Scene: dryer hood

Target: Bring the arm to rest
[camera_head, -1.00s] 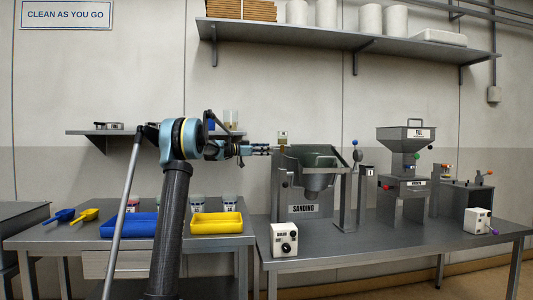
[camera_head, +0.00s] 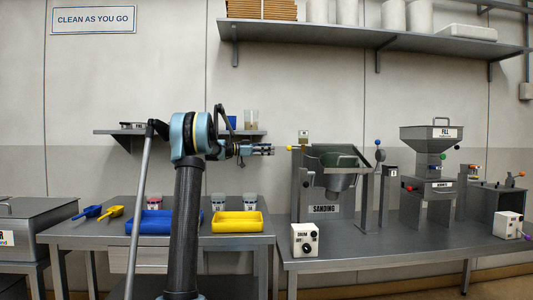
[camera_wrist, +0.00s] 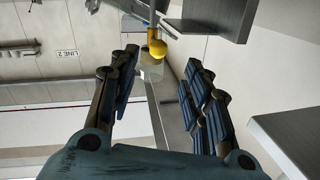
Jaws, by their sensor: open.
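My gripper (camera_head: 262,149) is at the end of my raised arm, left of the SANDING machine (camera_head: 323,209) in the head view. It is open and points right, with a gap to the machine's frame. In the wrist view my gripper (camera_wrist: 158,88) has its dark fingers spread with nothing between them. A yellow ball knob (camera_wrist: 157,47) shows beyond the fingertips, apart from them. The same yellow knob (camera_head: 290,148) sits at the machine's left side in the head view.
A white control box (camera_head: 305,240) stands before the machine on the grey bench. A hopper (camera_head: 431,138) stands to the right. Yellow tray (camera_head: 238,222), blue tray (camera_head: 151,229) and scoops (camera_head: 88,211) lie on the left table. A small shelf (camera_head: 118,132) is behind my arm.

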